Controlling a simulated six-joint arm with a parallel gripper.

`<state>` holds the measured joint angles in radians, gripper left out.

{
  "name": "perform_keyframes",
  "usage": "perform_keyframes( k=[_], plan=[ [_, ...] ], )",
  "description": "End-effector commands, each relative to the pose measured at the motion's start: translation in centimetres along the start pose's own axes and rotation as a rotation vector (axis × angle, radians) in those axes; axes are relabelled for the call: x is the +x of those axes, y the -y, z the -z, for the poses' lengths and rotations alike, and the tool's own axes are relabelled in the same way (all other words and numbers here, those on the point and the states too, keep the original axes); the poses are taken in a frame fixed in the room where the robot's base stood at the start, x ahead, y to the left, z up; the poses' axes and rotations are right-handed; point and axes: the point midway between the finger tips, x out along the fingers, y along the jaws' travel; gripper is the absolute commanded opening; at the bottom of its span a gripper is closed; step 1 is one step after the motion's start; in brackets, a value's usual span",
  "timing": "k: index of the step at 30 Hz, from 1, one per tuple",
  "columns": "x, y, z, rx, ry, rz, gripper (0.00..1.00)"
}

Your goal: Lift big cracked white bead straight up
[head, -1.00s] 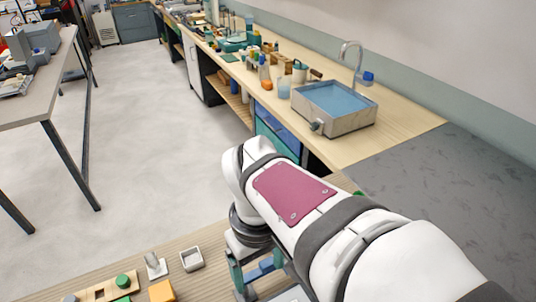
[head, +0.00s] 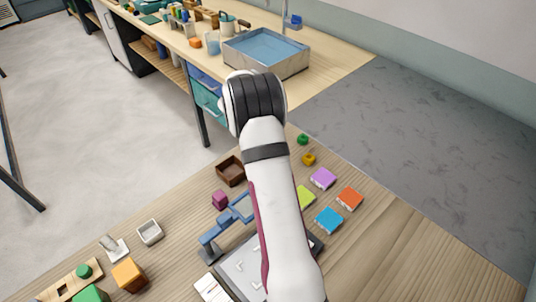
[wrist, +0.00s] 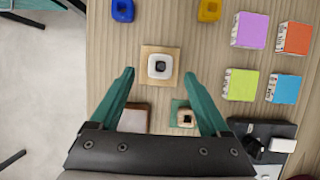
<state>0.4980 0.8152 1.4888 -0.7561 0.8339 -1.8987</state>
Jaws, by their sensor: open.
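A big white bead (wrist: 160,67) with a dark square hole sits on a tan square pad in the wrist view. Cracks on it are too small to make out. My gripper (wrist: 159,73) has two teal fingers spread wide, open and empty. In the picture the fingertips lie to the left and right of the bead, with a gap on each side. Their height above it cannot be told. A smaller beige bead (wrist: 186,119) lies on a green square pad nearer the gripper's base. In the head view my arm hides the white bead and the gripper.
A blue bead (wrist: 122,10) and a yellow bead (wrist: 208,10) lie beyond the white one. Purple (wrist: 249,30), orange (wrist: 294,38), lime (wrist: 240,84) and blue (wrist: 283,88) blocks stand to the right. A brownish square (wrist: 133,118) lies near the left finger.

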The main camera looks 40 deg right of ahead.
Motion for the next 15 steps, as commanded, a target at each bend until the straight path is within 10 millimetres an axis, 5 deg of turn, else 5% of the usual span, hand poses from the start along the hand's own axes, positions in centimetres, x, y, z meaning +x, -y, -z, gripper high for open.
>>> perform_keyframes(
  k=[5,12,15],
  plan=[
    [3.0,0.1,-0.2,0.002,-0.001,0.001,0.8],
    [3.3,0.0,-0.2,0.002,0.0,-0.001,0.8],
    [3.3,0.0,-0.2,0.002,0.0,-0.001,0.62]
  ],
)
